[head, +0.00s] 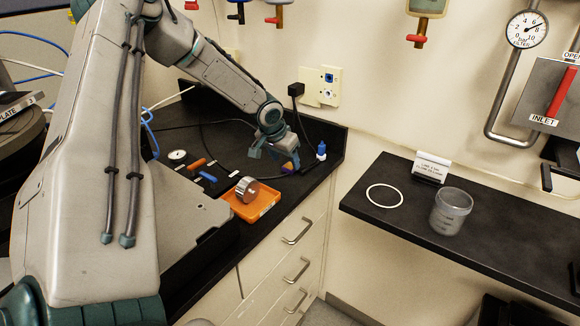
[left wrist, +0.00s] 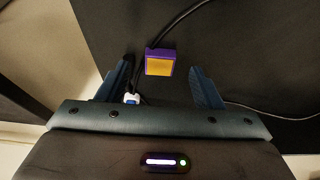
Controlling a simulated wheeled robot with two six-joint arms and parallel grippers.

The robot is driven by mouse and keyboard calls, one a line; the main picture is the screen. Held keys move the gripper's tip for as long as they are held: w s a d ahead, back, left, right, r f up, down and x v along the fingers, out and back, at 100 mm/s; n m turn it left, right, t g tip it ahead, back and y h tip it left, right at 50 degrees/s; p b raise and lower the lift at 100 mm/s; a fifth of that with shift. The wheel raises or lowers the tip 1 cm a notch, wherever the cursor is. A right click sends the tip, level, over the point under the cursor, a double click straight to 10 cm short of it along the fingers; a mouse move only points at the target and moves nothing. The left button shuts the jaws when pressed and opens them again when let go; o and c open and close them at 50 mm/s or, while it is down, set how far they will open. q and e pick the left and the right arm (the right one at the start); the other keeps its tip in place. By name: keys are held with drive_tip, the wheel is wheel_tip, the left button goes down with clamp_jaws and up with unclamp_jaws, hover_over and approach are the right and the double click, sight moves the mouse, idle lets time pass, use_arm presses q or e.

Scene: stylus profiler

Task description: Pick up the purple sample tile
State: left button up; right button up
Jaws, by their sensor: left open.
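The purple sample tile (head: 288,167) lies on the black counter near its right end, partly hidden by my left gripper in the head view. In the left wrist view the tile (left wrist: 160,63) is a small square with a yellow-orange face and purple edges. My left gripper (head: 270,152) is above the counter beside the tile. In the left wrist view its two fingers (left wrist: 165,80) are spread apart, with the tile in the gap between them, near the tips. No contact shows. My right gripper is not in view.
An orange tray (head: 264,208) with a metal knurled cylinder (head: 247,189) stands to the front left. A small blue bottle (head: 321,151) stands near the wall. Black cables cross the counter near the tile. A right-hand shelf holds a clear cup (head: 451,212) and white ring (head: 384,196).

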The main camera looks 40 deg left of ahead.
sight(288, 167)
use_arm(q)
drive_tip(key=shift+x, duration=1.55)
drive_tip(key=shift+r, duration=0.1)
drive_tip(key=c, duration=1.1)
drive_tip(key=shift+o, duration=0.2)
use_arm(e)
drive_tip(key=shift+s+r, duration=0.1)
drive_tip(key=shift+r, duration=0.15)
use_arm(q)
drive_tip(key=shift+r, duration=0.1)
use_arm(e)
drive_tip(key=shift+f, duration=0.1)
